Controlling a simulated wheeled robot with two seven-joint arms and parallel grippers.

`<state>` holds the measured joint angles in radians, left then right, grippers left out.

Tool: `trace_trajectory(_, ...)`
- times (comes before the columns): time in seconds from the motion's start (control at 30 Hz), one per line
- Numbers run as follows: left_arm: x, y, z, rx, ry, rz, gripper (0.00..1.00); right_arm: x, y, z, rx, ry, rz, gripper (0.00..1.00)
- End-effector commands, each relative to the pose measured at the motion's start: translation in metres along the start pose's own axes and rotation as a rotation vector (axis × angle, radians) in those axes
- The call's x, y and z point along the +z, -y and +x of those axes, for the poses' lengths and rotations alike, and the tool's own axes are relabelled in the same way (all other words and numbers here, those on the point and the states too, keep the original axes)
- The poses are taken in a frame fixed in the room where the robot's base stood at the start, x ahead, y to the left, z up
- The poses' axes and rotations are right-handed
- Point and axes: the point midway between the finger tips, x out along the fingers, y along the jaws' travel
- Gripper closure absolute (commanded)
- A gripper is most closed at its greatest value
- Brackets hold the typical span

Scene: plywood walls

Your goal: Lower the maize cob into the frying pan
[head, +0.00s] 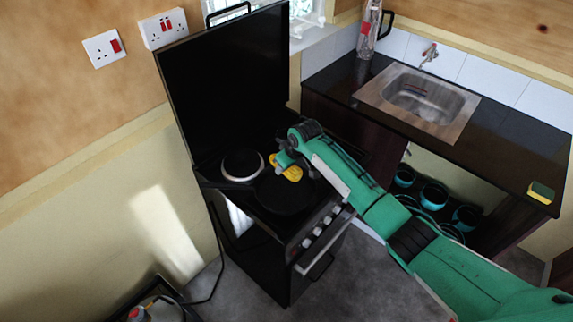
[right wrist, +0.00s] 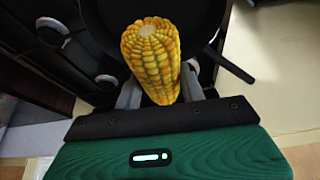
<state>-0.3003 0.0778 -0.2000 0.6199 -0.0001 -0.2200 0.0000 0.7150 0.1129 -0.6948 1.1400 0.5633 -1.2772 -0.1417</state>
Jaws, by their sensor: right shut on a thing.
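The yellow maize cob (right wrist: 153,62) is held between the fingers of my right gripper (right wrist: 160,95), which is shut on it. In the head view the cob (head: 290,173) shows over the black frying pan (head: 284,196) on the stove top, with my right gripper (head: 284,160) just above and beside it. The pan also shows behind the cob in the right wrist view (right wrist: 200,25). I cannot tell whether the cob touches the pan. My left gripper is not in view.
The black stove (head: 265,240) has a raised lid (head: 228,85) behind the pan and a bare hotplate (head: 242,165) left of it. A sink (head: 420,98) is set in the dark counter to the right, with a sponge (head: 541,192) at its near end.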

Motion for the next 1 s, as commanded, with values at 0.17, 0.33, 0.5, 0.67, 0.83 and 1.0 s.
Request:
trace_trajectory(0.17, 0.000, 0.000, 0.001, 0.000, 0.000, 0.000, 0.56, -0.005, 0.001, 0.001, 0.000, -0.002, 0.000, 0.85)
trace_trajectory(0.33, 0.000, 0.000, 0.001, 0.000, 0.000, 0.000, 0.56, -0.005, 0.000, 0.001, 0.000, -0.001, 0.000, 0.85)
trace_trajectory(0.5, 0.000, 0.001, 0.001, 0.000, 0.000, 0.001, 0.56, -0.005, 0.000, 0.001, 0.000, -0.001, 0.000, 0.85)
trace_trajectory(0.67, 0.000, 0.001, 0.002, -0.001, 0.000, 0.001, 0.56, -0.004, 0.001, 0.003, 0.000, -0.001, 0.000, 0.85)
trace_trajectory(0.83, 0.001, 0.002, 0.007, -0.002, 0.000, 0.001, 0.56, -0.001, 0.001, 0.011, 0.000, 0.000, 0.000, 0.85)
trace_trajectory(1.0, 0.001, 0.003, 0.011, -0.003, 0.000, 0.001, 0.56, 0.003, 0.001, 0.019, 0.000, 0.000, 0.000, 0.85)
